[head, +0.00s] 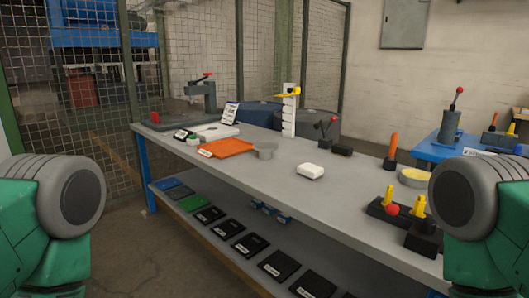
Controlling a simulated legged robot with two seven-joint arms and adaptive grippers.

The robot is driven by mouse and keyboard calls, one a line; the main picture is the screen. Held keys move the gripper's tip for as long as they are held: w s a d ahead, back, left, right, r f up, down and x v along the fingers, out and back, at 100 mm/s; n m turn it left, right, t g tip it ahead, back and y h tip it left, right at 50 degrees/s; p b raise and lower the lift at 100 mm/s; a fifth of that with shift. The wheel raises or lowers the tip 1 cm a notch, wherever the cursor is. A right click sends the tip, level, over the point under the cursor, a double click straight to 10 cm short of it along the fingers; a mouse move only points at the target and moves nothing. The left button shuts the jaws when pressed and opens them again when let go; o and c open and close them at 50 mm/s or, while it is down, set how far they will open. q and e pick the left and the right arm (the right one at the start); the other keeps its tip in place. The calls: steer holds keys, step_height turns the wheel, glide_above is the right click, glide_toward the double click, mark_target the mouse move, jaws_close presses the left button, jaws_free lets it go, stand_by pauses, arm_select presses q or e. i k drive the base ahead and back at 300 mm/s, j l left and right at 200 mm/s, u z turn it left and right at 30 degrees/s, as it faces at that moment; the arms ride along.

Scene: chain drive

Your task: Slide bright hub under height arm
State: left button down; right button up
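A white upright post (289,120) with dark marks stands at the back edge of the long grey table. A yellow arm (287,92) sticks out to the left near its top, which looks like the height arm. A round grey metal piece (265,151) sits on the table in front of the post, left of its foot, not under the arm as far as I can tell. A pale yellow round piece (415,177) lies at the right. I cannot tell which round piece is the bright hub. Neither gripper shows; only my green and grey arm links show at both sides.
An orange tray (226,148) and white plate (215,131) lie left of the grey piece. A white block (310,171) lies nearer the middle. A black fixture with yellow pegs (385,207) stands at the right front. The grey table's (300,205) front middle is clear.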

mark_target(264, 148)
steer(key=i+j+z, duration=0.1)
steer(key=z, duration=0.4)
steer(key=j+z, duration=0.1)
steer(key=z, duration=0.35)
steer(key=i+j+z, duration=0.1)
steer(key=z, duration=0.4)
steer(key=j+z, duration=0.2)
steer(key=j, duration=0.4)
steer(key=j+z, duration=0.25)
steer(key=j, duration=0.3)
steer(key=j+z, duration=0.2)
steer(key=j, duration=0.4)
steer(key=j+z, duration=0.2)
steer(key=j, duration=0.4)
steer(key=k+j+z, duration=0.25)
steer(key=j, duration=0.3)
steer(key=i, duration=0.05)
